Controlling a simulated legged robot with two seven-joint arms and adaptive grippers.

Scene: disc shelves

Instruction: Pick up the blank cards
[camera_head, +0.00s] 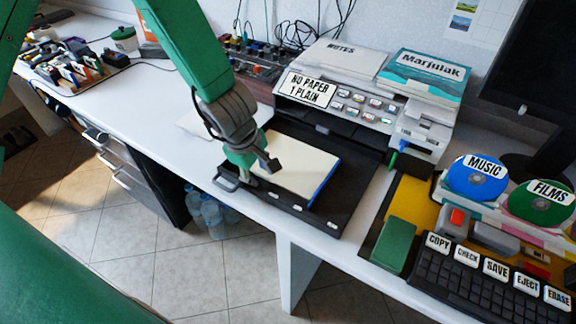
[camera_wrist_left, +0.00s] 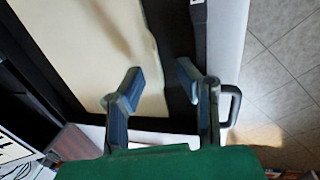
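The blank cards (camera_head: 300,168) show as a flat cream stack with a blue right edge, lying in the black pull-out tray (camera_head: 326,222) in front of the printer. My left gripper (camera_head: 257,167) hangs down over the left end of the stack, near the tray's handle. In the left wrist view, my left gripper (camera_wrist_left: 160,84) is open with nothing between its fingers. One finger is over the edge of the cards (camera_wrist_left: 90,50), the other over the black tray beside them. I cannot tell whether the fingers touch the cards. My right gripper is not in view.
The printer (camera_head: 365,105), labelled "NO PAPER 1 PLAIN", stands behind the tray. Right of it are a MUSIC disc (camera_head: 477,177), a FILMS disc (camera_head: 541,201), a green block (camera_head: 393,244) and a keyboard (camera_head: 470,285). The white desk (camera_head: 150,98) is mostly clear to the left.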

